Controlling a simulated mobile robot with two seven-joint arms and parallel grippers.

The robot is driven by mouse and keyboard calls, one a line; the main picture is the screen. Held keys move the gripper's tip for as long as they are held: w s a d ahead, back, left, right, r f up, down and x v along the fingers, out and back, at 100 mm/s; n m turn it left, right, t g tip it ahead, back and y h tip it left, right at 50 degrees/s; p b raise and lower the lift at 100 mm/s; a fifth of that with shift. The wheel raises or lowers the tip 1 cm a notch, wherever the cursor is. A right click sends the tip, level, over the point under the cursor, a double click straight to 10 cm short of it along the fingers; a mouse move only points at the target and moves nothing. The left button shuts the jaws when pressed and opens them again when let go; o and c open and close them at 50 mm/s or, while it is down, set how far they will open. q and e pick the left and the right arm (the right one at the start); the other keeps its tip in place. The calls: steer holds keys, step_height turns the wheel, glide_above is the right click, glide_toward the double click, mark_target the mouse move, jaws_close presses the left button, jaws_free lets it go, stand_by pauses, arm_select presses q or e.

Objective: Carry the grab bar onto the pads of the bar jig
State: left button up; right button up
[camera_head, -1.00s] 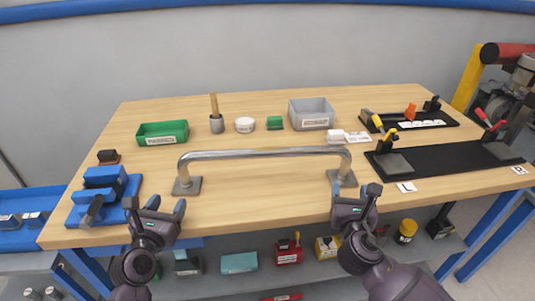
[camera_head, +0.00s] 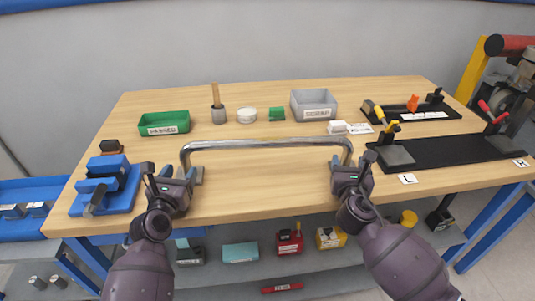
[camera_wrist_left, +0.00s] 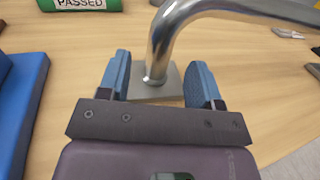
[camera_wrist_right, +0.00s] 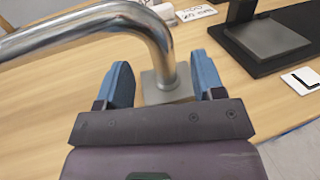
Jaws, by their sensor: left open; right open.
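The steel grab bar (camera_head: 266,144) stands upright on the bench, with a square foot plate at each end. My left gripper (camera_head: 172,172) is open at its left leg. In the left wrist view the open fingers (camera_wrist_left: 163,82) flank the left leg and foot plate (camera_wrist_left: 155,85), not closed on it. My right gripper (camera_head: 351,166) is open at the right leg. In the right wrist view the open fingers (camera_wrist_right: 163,82) flank the right leg and foot plate (camera_wrist_right: 167,85). The bar jig (camera_head: 440,152) is a black base at the right with two grey pads and clamps.
A blue vise (camera_head: 108,185) stands at the bench's left. A smaller black fixture (camera_head: 425,113) lies behind the jig. Bench between the bar's legs is clear.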

mark_target(183, 165)
arm_select(q)
steer(key=shift+w+d, duration=0.25)
steer(key=shift+w, duration=0.9)
steer(key=shift+w+d, duration=0.2)
steer(key=shift+w, duration=0.9)
arm_select(e)
steer(key=shift+w+d, duration=0.25)
steer(key=shift+w, duration=0.9)
steer(key=shift+w+d, duration=0.2)
steer(key=shift+w, duration=0.9)
arm_select(q)
jaws_close()
arm_select(e)
jaws_close()
arm_select(q)
steer(key=shift+r, duration=0.3)
arm_select(e)
steer(key=shift+r, duration=0.25)
